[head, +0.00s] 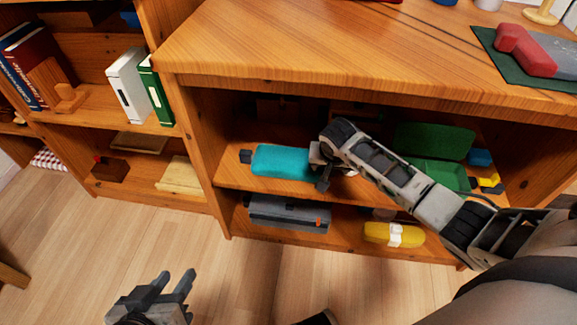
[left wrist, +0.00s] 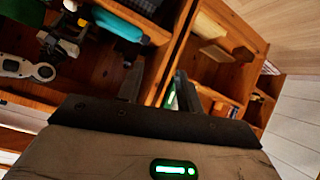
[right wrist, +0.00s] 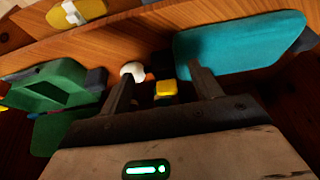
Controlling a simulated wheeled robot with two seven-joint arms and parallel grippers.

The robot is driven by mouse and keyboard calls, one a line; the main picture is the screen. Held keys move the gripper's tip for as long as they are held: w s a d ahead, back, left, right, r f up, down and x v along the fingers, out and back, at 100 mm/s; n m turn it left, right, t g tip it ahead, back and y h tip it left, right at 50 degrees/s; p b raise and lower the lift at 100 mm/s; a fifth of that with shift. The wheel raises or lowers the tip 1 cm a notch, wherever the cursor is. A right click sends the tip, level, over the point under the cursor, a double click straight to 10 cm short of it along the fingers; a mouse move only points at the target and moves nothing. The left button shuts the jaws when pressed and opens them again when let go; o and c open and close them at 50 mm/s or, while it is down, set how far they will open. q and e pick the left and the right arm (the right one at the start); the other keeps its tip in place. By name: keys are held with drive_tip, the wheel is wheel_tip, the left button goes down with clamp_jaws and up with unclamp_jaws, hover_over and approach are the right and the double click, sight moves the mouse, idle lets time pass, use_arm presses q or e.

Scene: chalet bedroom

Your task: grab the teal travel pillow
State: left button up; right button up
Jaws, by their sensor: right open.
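The teal travel pillow (head: 285,161) lies on the middle shelf of the wooden desk unit, near its left side. In the right wrist view the teal pillow (right wrist: 240,45) is a broad rounded slab at the upper right. My right gripper (head: 322,172) is at the pillow's right end, partly hidden by its own arm. In its wrist view the open right jaws (right wrist: 162,80) have a gap between them, and the pillow is beside and beyond the right finger, not clearly between the fingers. My left gripper (head: 176,275) is open and empty above the floor, in front of the shelves.
A small yellow block (right wrist: 167,89) and a white round thing (right wrist: 132,70) are near the right jaws. Below are a grey case (head: 288,212) and a yellow case (head: 380,233). The desk top (head: 300,40) overhangs.

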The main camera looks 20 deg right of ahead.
drive_tip(key=w+d+b, duration=0.1)
drive_tip(key=w+d, duration=0.1)
drive_tip(key=w, duration=0.1)
drive_tip(key=w+d+b, duration=0.1)
drive_tip(key=w, duration=0.1)
drive_tip(key=shift+w+d+f+b, duration=0.15)
drive_tip(key=shift+w+b, duration=0.05)
drive_tip(key=shift+b, duration=0.15)
drive_tip(key=b+x, duration=0.1)
drive_tip(key=x, duration=0.1)
drive_tip(key=shift+f, duration=0.35)
drive_tip(key=shift+c, duration=1)
drive_tip(key=c, duration=1)
use_arm(q)
drive_tip(key=r+t, duration=0.1)
drive_tip(key=d+r+t+h, duration=0.1)
drive_tip(key=shift+w+r, duration=0.1)
drive_tip(key=shift+r, duration=0.25)
use_arm(e)
clamp_jaws()
drive_tip(key=shift+r, duration=0.15)
